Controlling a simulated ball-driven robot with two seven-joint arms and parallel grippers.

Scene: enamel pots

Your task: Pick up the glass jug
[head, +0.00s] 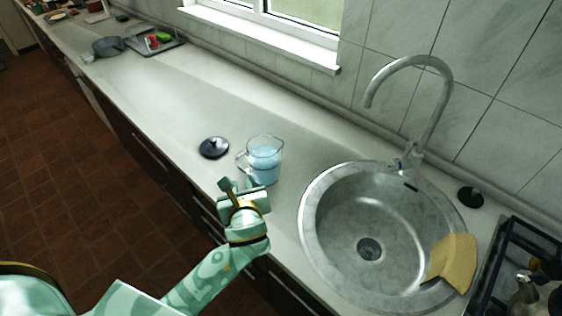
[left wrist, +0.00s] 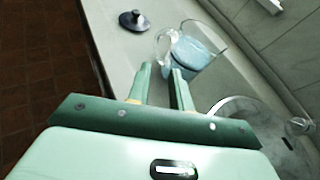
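The glass jug (head: 264,160) stands upright on the counter, left of the sink. It is clear, looks pale blue in its lower part, and its handle is on the left side. It also shows in the left wrist view (left wrist: 198,50), just beyond my fingertips, with the handle nearest them. My left gripper (head: 239,189) is at the counter's front edge, in front of the jug. In the left wrist view its two fingers (left wrist: 161,72) stand apart with nothing visible between them. Whether a fingertip touches the handle is not clear. My right gripper is not in view.
A dark knobbed lid (head: 214,148) lies left of the jug. The round metal sink (head: 312,215) with its tap (head: 437,115) is to the right, a yellow cloth (head: 453,262) over its rim. A pot (head: 107,47) and tray (head: 165,47) stand far left; the counter between is clear.

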